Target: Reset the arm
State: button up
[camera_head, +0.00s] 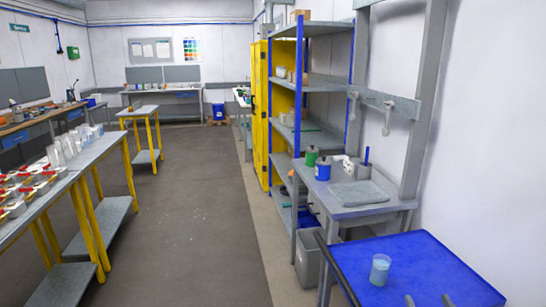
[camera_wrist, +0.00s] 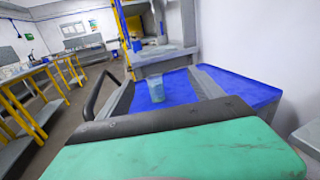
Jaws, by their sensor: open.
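My gripper (camera_wrist: 160,78) is open in the wrist view, with one grey finger on each side and nothing held between them. Its two fingertips (camera_head: 428,300) just show at the bottom edge of the head view. A clear cup with pale blue contents (camera_head: 380,270) stands upright on the blue tabletop (camera_head: 430,255). The cup also shows beyond the gap between the fingers in the wrist view (camera_wrist: 157,90). The gripper appears apart from it. Most of my arm is out of view.
A grey workbench (camera_head: 350,210) with green and blue containers stands behind the blue tabletop, near a tall shelf (camera_head: 325,80) and a grey bin (camera_head: 308,262). A dark handle (camera_wrist: 103,88) borders the tabletop. Long tables line the left; the floor between (camera_head: 185,210) is clear.

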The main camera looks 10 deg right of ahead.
jog(key=s+a+f+n+g+y, duration=0.3)
jog(key=a+f+n+g+y, duration=0.35)
jog(key=a+f+n, duration=0.7)
jog(key=s+a+f+n+g+y, duration=0.2)
jog(key=s+f+n+g, duration=0.15)
jog(key=s+n, duration=0.35)
jog(key=s+a+f+n+g+y, duration=0.1)
jog(key=s+f+n+g, duration=0.3)
jog(key=s, duration=0.5)
notch_tip(320, 180, up, 9)
jog(key=w+n+g+h+b, duration=0.1)
jog(key=w+n+g+h, duration=0.1)
jog(key=n+g+h, duration=0.3)
jog(key=w+a+r+n+t, duration=0.2)
jog(key=w+a+r+n, duration=0.2)
jog(key=a, duration=0.3)
jog(key=w+a+r+n+t+b, duration=0.1)
jog(key=w+a+r+n+t, duration=0.1)
jog(key=w+a+r+n, duration=0.2)
jog(key=w+a+r, duration=0.1)
jog(key=w+a, duration=0.2)
jog(key=shift+w+a+r+n+t+b, duration=0.15)
jog(key=shift+a+r+n+t+b, duration=0.15)
jog(key=shift+a+r+n+t, duration=0.1)
